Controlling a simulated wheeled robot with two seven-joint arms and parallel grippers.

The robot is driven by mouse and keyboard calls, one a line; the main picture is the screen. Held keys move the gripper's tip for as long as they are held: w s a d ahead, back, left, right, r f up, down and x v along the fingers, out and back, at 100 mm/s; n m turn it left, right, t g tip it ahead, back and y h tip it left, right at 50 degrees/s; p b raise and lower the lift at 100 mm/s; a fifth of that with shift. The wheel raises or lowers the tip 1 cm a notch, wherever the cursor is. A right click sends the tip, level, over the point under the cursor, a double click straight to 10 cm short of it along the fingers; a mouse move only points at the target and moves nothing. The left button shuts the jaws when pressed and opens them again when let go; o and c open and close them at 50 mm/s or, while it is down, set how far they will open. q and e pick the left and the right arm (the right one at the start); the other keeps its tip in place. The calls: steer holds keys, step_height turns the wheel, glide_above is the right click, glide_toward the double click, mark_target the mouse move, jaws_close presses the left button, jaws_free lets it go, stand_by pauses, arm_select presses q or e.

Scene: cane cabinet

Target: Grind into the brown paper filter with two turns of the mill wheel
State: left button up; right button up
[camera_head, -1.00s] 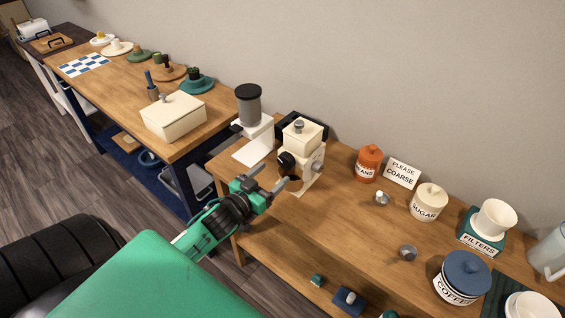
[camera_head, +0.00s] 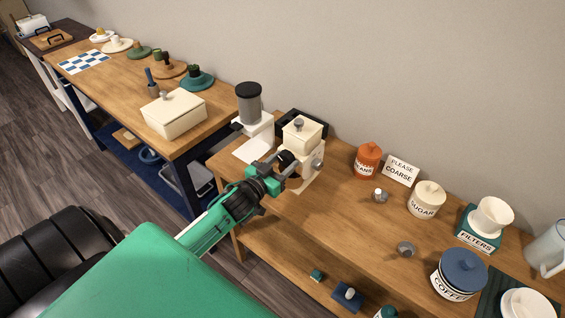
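The cream mill (camera_head: 300,138) stands on the wooden counter, with a small dark knob on its lid. Its black wheel (camera_head: 286,159) is on the side facing my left arm. My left gripper (camera_head: 284,168) is at this wheel, with its fingers around or just in front of it. Whether the fingers press on the wheel is hidden at this angle. I cannot make out a brown paper filter. My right gripper is not in view.
An orange BEANS jar (camera_head: 368,160), a PLEASE COARSE sign (camera_head: 401,169), a SUGAR jar (camera_head: 426,200) and a blue-lidded COFFEE jar (camera_head: 460,274) stand to the right. A white machine with a dark grey cylinder (camera_head: 249,103) stands left of the mill. The front middle of the counter is mostly clear.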

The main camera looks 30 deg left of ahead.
arm_select(q)
steer(key=shift+c, duration=1.2)
steer(key=shift+m, duration=0.3)
steer(key=m, duration=0.4)
steer(key=shift+p, duration=0.35)
steer(key=m, duration=0.3)
steer(key=shift+a+m, duration=0.1)
steer(key=shift+m, duration=1.3)
steer(key=shift+r, duration=0.1)
